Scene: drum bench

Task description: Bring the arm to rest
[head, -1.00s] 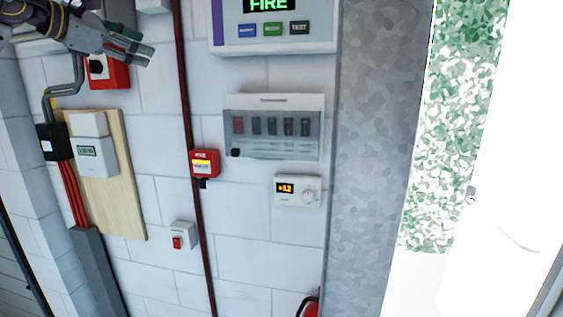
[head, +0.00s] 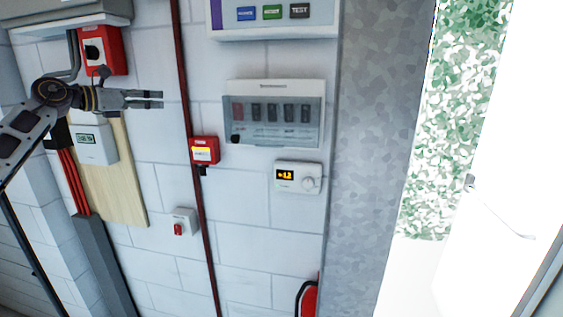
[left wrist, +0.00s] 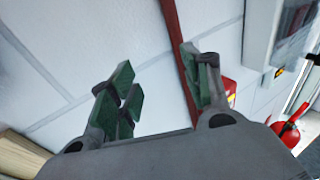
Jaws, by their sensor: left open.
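My left gripper (head: 160,99) comes in from the left in the head view, in front of the white block wall. Its fingers point right toward the dark red pipe and look apart from it. In the left wrist view the two green-padded fingers (left wrist: 160,92) are spread with nothing between them. The left arm hides part of the wooden board. My right gripper does not show in either view.
A red switch box (head: 101,50), a meter (head: 96,145), a red call point (head: 204,150), a breaker box (head: 273,114), a thermostat (head: 298,177) and a small red switch (head: 182,222) are on the wall. A dark red pipe (head: 188,115) runs down it. An open doorway is right.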

